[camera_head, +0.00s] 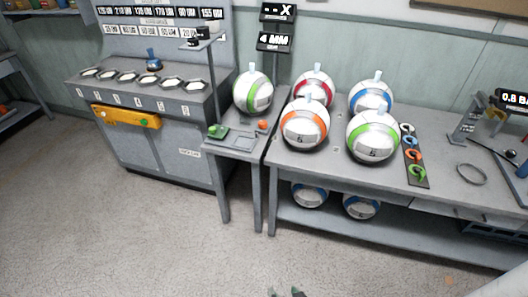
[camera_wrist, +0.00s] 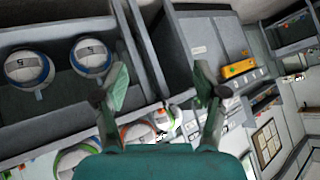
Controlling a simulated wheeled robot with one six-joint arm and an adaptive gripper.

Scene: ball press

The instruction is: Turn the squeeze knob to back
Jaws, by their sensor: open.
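No label that I can read names the squeeze knob, so I cannot tell which part it is. A small orange knob-like piece (camera_head: 262,124) sits on the small stand (camera_head: 240,152), near a green piece (camera_head: 216,131). A yellow-orange panel (camera_head: 125,117) with small fittings is on the front of the grey cabinet; it also shows in the wrist view (camera_wrist: 237,69). My gripper (camera_wrist: 162,85) is open and empty, with its two fingers wide apart. In the head view only its tips (camera_head: 285,292) show at the bottom edge, over the floor, well apart from the stand and cabinet.
A striped ball (camera_head: 252,92) stands on the stand under two display signs (camera_head: 276,26). Several balls and a strip of coloured rings (camera_head: 414,156) are on the workbench (camera_head: 335,163). Two balls lie on its lower shelf (camera_head: 390,224). The floor (camera_head: 130,235) in front is clear.

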